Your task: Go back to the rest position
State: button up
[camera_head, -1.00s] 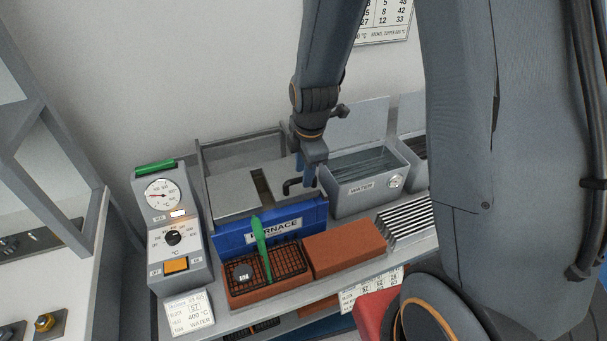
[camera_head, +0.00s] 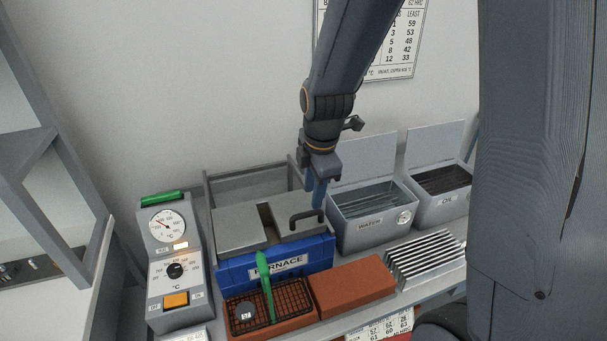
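My arm reaches down from the top of the view to my gripper (camera_head: 318,196), which points down with blue fingers. The gripper is beside the right end of the dark lid handle (camera_head: 293,219) on the blue furnace (camera_head: 232,272). I cannot tell whether the fingers touch the handle or whether they are apart. The furnace's grey lid (camera_head: 238,228) shows a dark narrow gap left of the handle.
The water tank (camera_head: 345,211) and oil tank (camera_head: 425,206) stand right of the furnace with lids raised. In front are a wire basket with a green handle (camera_head: 264,275), a brick (camera_head: 352,286) and a ribbed rack (camera_head: 425,258). A control box (camera_head: 168,282) stands left.

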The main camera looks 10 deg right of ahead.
jog(key=s+d+r+m, duration=0.1)
jog(key=s+d+m, duration=0.3)
jog(key=s+m, duration=0.8)
jog(key=m, duration=0.7)
jog(key=shift+r+g, duration=0.2)
jog(key=shift+g, duration=0.2)
